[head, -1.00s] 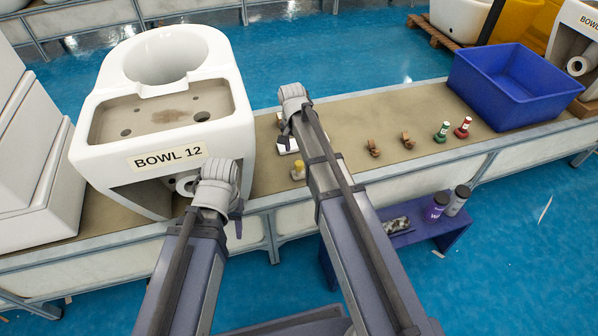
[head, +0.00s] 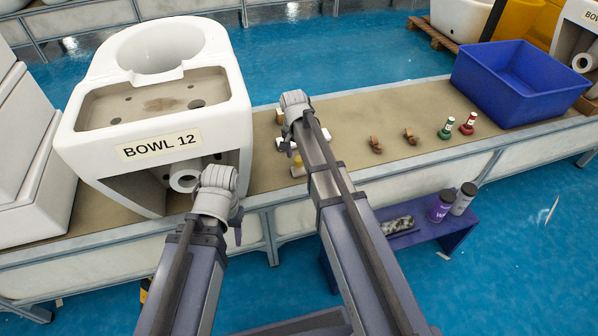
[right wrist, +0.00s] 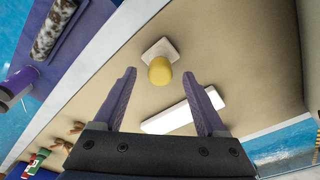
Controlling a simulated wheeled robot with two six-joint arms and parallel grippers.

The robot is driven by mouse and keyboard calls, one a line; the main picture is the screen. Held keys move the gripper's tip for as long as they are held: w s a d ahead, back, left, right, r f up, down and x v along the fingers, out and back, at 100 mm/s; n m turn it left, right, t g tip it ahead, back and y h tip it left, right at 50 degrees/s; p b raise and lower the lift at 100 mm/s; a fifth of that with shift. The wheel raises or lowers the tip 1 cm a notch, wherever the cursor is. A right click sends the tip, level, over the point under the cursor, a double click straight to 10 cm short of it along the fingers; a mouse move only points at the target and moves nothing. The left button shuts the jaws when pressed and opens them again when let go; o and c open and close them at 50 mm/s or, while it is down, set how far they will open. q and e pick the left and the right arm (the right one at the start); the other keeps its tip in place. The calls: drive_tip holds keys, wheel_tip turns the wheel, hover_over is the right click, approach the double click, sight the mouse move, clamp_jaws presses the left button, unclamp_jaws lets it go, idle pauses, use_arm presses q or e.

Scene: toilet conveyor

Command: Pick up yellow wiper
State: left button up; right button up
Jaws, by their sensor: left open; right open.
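The yellow wiper (right wrist: 160,69) has a round yellow grip on a small white square pad. In the right wrist view it sits on the tan belt, just beyond and between my open right fingers (right wrist: 163,100), not touching them. In the head view the wiper (head: 298,168) is mostly hidden by my right arm. My right gripper (head: 287,140) is over the belt there, its fingers partly hidden. My left gripper (head: 238,226) hangs by the front belt edge below the toilet bowl, apart from the wiper and empty.
A white block (right wrist: 182,112) lies beside the wiper. The toilet bowl marked BOWL 12 (head: 75,150) stands left. Brown pieces (head: 376,145), green (head: 446,130) and red (head: 468,124) bottles and a blue bin (head: 490,85) are to the right. A purple shelf (head: 440,233) is below.

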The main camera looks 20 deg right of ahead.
wheel_tip(320, 180, down, 2)
drive_tip(key=shift+w+d+f+b, duration=0.1)
drive_tip(key=shift+f+b, duration=0.1)
drive_tip(key=shift+b, duration=0.5)
drive_tip(key=shift+r, duration=0.1)
clamp_jaws()
